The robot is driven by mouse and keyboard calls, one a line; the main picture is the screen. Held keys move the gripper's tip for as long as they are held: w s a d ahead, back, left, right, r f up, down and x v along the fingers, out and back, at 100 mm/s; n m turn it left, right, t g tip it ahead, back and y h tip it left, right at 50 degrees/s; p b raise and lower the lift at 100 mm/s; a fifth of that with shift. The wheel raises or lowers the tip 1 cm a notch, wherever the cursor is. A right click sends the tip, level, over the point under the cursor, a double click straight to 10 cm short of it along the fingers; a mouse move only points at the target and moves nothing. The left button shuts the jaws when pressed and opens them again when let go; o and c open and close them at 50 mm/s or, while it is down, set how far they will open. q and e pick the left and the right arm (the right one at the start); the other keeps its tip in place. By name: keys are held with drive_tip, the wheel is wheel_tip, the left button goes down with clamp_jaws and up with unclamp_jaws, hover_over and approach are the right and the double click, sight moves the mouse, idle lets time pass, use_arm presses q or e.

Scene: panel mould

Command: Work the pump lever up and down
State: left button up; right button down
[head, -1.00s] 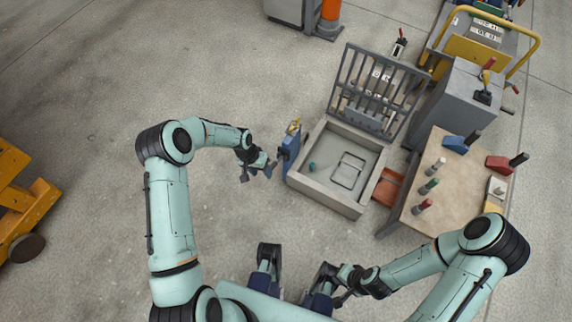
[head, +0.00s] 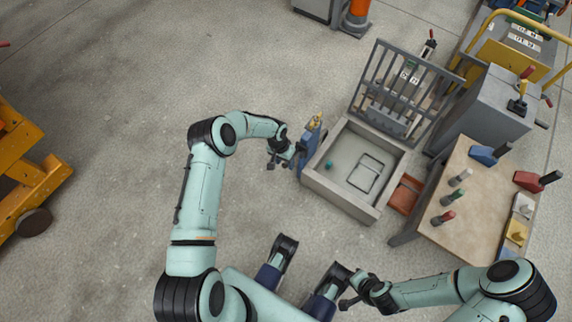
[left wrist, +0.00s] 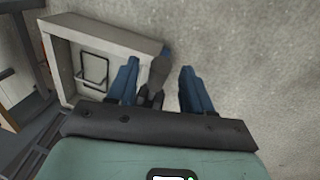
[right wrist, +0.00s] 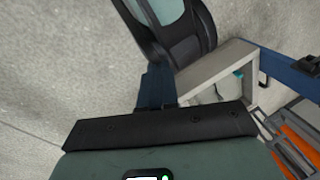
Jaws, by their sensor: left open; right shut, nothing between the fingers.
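The blue pump (head: 312,132) stands on the floor against the left side of the grey mould box (head: 340,196). My left gripper (head: 290,158) is open right beside the pump, on its left. In the left wrist view, a dark grey lever handle (left wrist: 158,72) shows between the spread blue fingers of my left gripper (left wrist: 160,90). The fingers are apart from each other and not closed on it. The lever is hidden in the head view. My right gripper (head: 347,303) is shut and empty, low in the head view; its closed fingers also show in the right wrist view (right wrist: 156,88).
A barred grille (head: 405,90) stands up behind the box. A table (head: 455,205) with coloured-handled tools is on the right, beside a grey cabinet (head: 490,108). An orange machine (head: 30,170) is at the far left.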

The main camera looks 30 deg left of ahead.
use_arm(q)
drive_tip(key=shift+d+f, duration=0.2)
drive_tip(key=shift+f, duration=1.05)
use_arm(e)
drive_tip(key=shift+w+d+f, duration=0.2)
drive_tip(key=shift+w+f, duration=0.15)
drive_tip(key=shift+w, duration=0.1)
